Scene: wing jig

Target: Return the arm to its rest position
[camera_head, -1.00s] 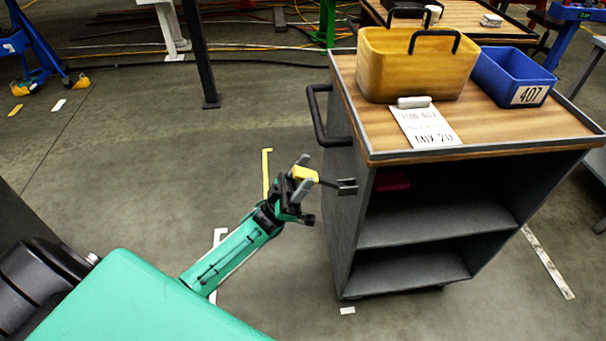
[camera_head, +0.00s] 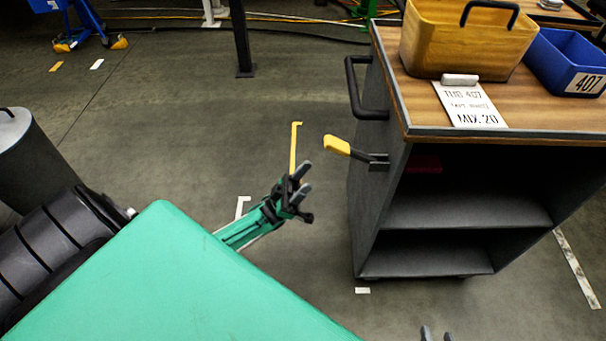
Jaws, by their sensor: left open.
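My left gripper (camera_head: 301,180) is at the end of the green arm (camera_head: 245,228), in the middle of the view. Its two grey fingers are apart, with nothing between them. A yellow-tipped lever (camera_head: 338,146) sticks out from the left side of the cart, above and to the right of the left gripper. A visible gap separates the fingers from the lever. The rest of the right gripper is out of view.
The grey cart (camera_head: 365,225) has a black push handle (camera_head: 352,88) on its left. On its wooden top are a yellow bin (camera_head: 465,40), a blue bin (camera_head: 565,65) and a paper sign (camera_head: 468,103). A dark post (camera_head: 242,40) stands behind. The floor left of the cart is open.

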